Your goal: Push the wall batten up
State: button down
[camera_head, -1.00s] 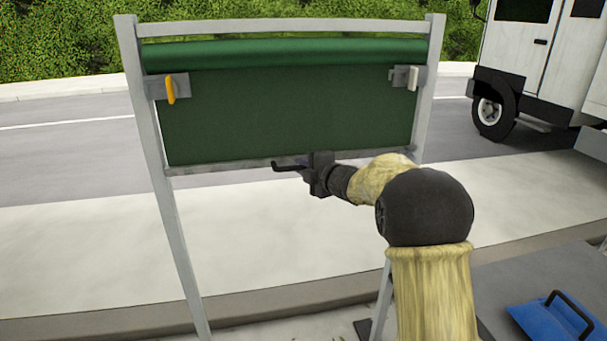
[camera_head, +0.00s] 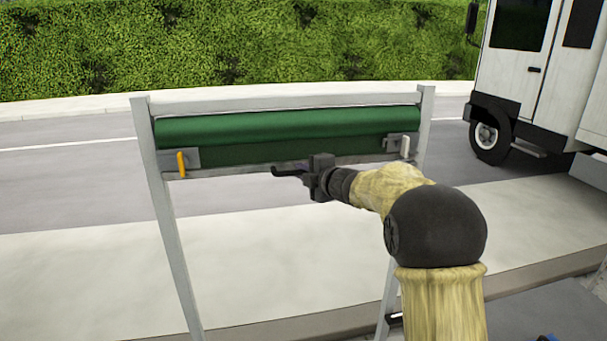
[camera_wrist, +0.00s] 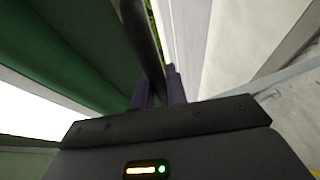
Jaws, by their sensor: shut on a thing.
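The wall batten, a grey bar (camera_head: 232,171), runs along the lower edge of the green sheet (camera_head: 222,154) between two grey posts. It is roughly level with the two side latches. My gripper (camera_head: 306,172) is at the middle of the batten, shut on a dark bent handle (camera_head: 284,170). In the wrist view the dark bar of the handle (camera_wrist: 143,45) passes between my gripper's fingers (camera_wrist: 160,90). Where the handle joins the batten is hard to make out. The green roll (camera_head: 290,125) lies just above the short strip of sheet.
A yellow-handled latch (camera_head: 182,163) is on the left post and a pale-handled latch (camera_head: 404,147) on the right post. A white truck (camera_head: 535,75) stands behind at the right. Open pavement (camera_head: 80,270) lies beyond the frame.

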jog(key=shift+r, duration=0.5)
jog(key=c, duration=1.8)
grip_release()
jog(key=shift+c, duration=0.2)
jog(key=o, duration=0.4)
jog(key=shift+o, duration=0.2)
jog(key=shift+f, duration=0.1)
jog(key=shift+f, duration=0.15)
jog(key=b+v, duration=0.3)
jog(key=v, duration=1.4)
jog(key=shift+s, duration=0.25)
jog(key=shift+d, duration=0.1)
